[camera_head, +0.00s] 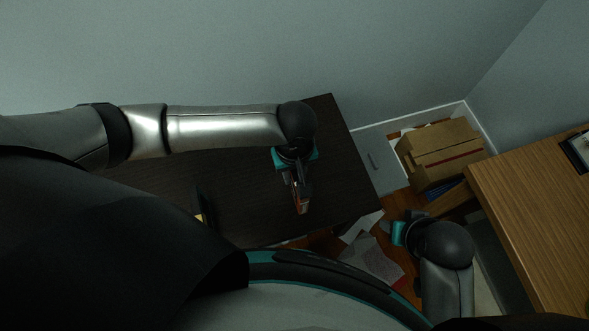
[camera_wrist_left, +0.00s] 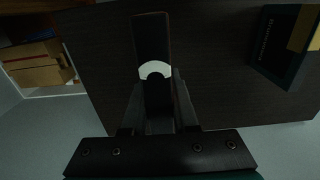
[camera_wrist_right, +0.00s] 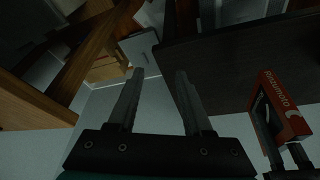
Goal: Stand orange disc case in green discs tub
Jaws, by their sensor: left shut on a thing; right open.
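The orange disc case (camera_wrist_right: 285,105) has white lettering and shows at the right of the right wrist view. In the left wrist view the case (camera_wrist_left: 152,45) appears as a narrow dark edge with a white patch between the fingers. A dark green box (camera_wrist_left: 283,72), seemingly the discs tub, stands at the right of that view with something yellow by it. My right gripper (camera_wrist_right: 155,90) is open and empty, off the table's right end.
The dark table (camera_head: 345,190) stands against the wall. A cardboard box (camera_head: 440,155) sits beyond its right end. A wooden desk (camera_head: 530,210) is at the right. Papers (camera_head: 370,255) lie on the floor. The table's right part is otherwise clear.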

